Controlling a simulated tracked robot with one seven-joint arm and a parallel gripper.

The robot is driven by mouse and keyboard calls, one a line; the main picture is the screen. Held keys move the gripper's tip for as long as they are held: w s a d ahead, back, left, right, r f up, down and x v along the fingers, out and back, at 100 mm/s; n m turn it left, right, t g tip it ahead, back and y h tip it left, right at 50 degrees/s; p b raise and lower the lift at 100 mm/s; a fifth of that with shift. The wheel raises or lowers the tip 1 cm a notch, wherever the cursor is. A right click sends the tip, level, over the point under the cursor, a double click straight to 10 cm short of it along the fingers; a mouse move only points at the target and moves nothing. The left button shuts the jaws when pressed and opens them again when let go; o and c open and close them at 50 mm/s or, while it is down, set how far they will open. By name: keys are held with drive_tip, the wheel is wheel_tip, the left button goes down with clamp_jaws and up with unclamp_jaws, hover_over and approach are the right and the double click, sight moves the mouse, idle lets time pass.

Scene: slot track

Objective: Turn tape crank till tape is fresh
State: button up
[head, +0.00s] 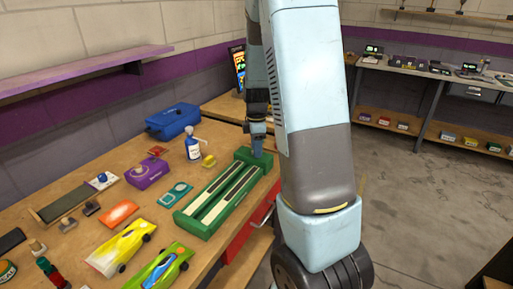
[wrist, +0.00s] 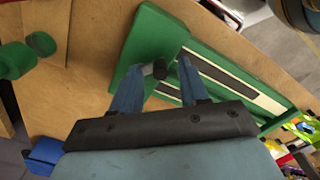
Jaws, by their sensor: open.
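A long green slot track (head: 213,221) lies on the workbench, with pale and dark strips along its length. A raised green block (head: 241,156) is at its far end. It also shows in the wrist view (wrist: 137,38). My gripper (head: 257,152) is at that far end, pointing down. In the wrist view my gripper (wrist: 170,66) is open, its two blue fingers over the green end. A short dark knob (wrist: 160,69) shows between the fingertips, possibly the crank's handle; I cannot tell whether they touch it. The tape's condition is too small to tell.
A spray bottle (head: 193,148), a yellow roll (head: 208,161) and a blue box (head: 173,121) stand left of the track. Toy cars (head: 119,248) lie nearer. In the wrist view, green rounded parts (wrist: 15,60) are at the left. Open floor (head: 410,200) is at the right.

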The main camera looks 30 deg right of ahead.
drive_tip(key=shift+f, duration=0.15)
clamp_jaws()
idle(0.4)
